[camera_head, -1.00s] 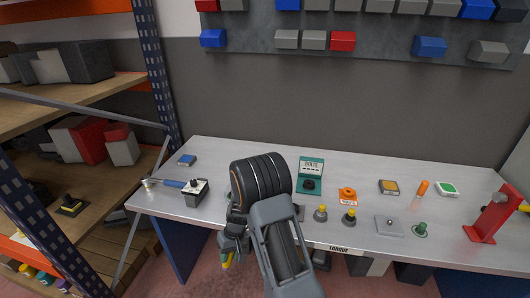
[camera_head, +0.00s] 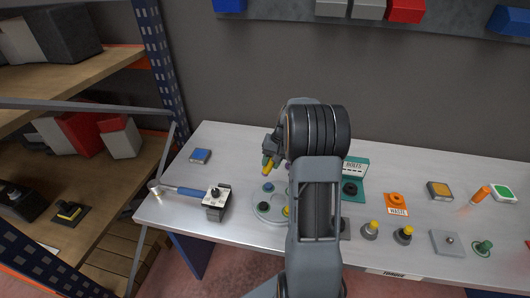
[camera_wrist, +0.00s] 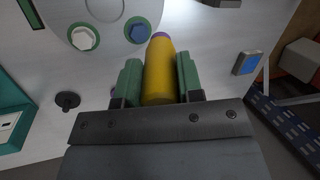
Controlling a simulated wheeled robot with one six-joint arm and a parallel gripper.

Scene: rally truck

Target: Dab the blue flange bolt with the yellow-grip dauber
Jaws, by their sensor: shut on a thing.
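The yellow-grip dauber (camera_wrist: 159,75) is held between the green finger pads of my gripper (camera_wrist: 158,88), its purplish tip pointing away from the wrist. In the head view the dauber (camera_head: 267,163) hangs from my gripper (camera_head: 270,152) above the back of a round pale plate (camera_head: 256,212). The blue flange bolt (camera_head: 268,187) sits on that plate, just below the dauber in the picture. In the wrist view the blue bolt (camera_wrist: 138,31) is just left of the dauber's tip, and they look apart. A white bolt (camera_wrist: 84,38) is further left. My arm hides the plate's right side.
A black-and-white box (camera_head: 216,202) with a blue-handled tool (camera_head: 185,190) lies left of the plate.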

